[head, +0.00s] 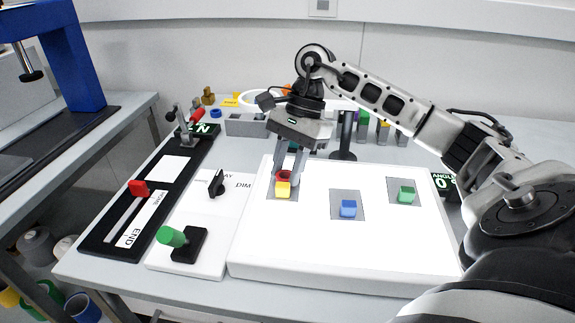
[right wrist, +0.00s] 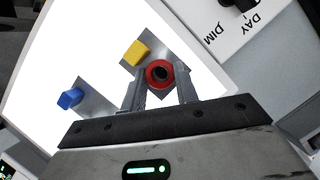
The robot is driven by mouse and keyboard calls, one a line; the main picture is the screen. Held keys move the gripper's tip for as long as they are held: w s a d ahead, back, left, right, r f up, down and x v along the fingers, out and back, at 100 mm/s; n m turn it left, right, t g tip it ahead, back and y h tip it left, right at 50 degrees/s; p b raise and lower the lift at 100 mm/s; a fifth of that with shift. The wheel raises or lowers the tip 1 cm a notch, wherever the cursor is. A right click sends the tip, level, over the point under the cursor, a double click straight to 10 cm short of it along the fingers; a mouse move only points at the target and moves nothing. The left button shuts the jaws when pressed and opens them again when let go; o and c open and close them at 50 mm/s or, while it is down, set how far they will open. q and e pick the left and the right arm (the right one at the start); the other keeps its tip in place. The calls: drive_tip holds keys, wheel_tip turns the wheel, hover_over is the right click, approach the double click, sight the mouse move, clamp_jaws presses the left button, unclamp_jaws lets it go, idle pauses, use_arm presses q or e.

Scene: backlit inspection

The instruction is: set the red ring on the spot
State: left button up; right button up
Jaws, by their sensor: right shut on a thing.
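The red ring (head: 284,175) is between the fingertips of my right gripper (head: 290,172), which is shut on it. In the right wrist view the ring (right wrist: 159,73) shows its dark hole between the two fingers (right wrist: 160,86). The ring is at the left grey square (head: 272,195) of the white lit panel, right by the yellow block (head: 283,190). I cannot tell whether the ring touches the panel. Two other grey squares hold a blue block (head: 348,208) and a green block (head: 406,195). Which square is the spot is not marked. My left gripper is out of view.
Left of the lit panel (head: 330,262) stand a dial plate with a black knob (head: 216,183), a green-knobbed lever (head: 172,237) and a black slider board with a red handle (head: 139,188). A lamp stand (head: 346,140) rises behind the panel. The panel's front is clear.

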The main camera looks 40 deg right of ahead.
drive_tip(key=o, duration=0.9)
drive_tip(key=shift+o, duration=0.2)
drive_tip(key=p+v, duration=0.2)
drive_tip(key=v, duration=1)
drive_tip(key=shift+r, duration=0.2)
